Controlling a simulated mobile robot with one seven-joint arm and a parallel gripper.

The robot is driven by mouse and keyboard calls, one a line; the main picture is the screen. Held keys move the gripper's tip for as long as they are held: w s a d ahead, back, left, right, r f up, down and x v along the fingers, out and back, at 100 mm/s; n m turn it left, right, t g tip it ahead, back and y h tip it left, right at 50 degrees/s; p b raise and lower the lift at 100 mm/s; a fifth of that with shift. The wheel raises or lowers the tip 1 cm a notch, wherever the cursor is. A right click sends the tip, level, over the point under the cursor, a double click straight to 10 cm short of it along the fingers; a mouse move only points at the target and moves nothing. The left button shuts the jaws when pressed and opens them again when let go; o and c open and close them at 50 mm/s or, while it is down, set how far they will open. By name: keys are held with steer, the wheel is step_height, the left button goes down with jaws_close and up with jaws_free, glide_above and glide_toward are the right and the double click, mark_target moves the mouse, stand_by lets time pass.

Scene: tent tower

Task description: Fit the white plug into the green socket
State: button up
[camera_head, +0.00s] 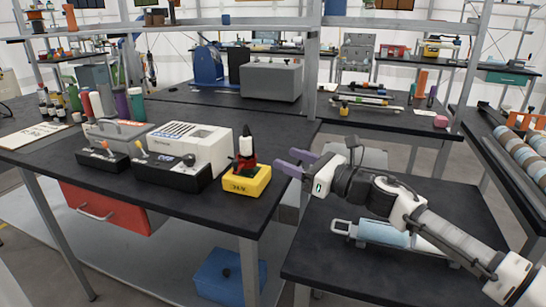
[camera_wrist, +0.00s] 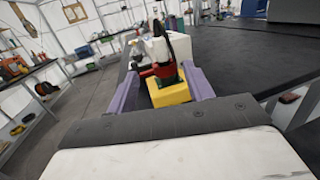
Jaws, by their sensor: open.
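My gripper (camera_head: 289,161) has two purple fingers spread apart with nothing held between them. It is just right of a yellow block (camera_head: 247,181) at the right edge of the black bench. A red part, a white part (camera_head: 246,147) and a black top stand on the block. In the wrist view the yellow block (camera_wrist: 168,92) shows between and beyond the open fingers (camera_wrist: 160,73). I cannot tell whether the white part is the white plug. I cannot make out a green socket in either view.
Left of the block are a black control box (camera_head: 170,173) and a white machine (camera_head: 195,143). Several bottles stand at the far left. A grey box (camera_head: 271,80) is at the back. The bench (camera_head: 285,140) is clear behind the block. A metal post (camera_head: 313,60) rises behind my gripper.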

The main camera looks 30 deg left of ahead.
steer(key=shift+d, duration=0.95)
steer(key=shift+s, duration=0.1)
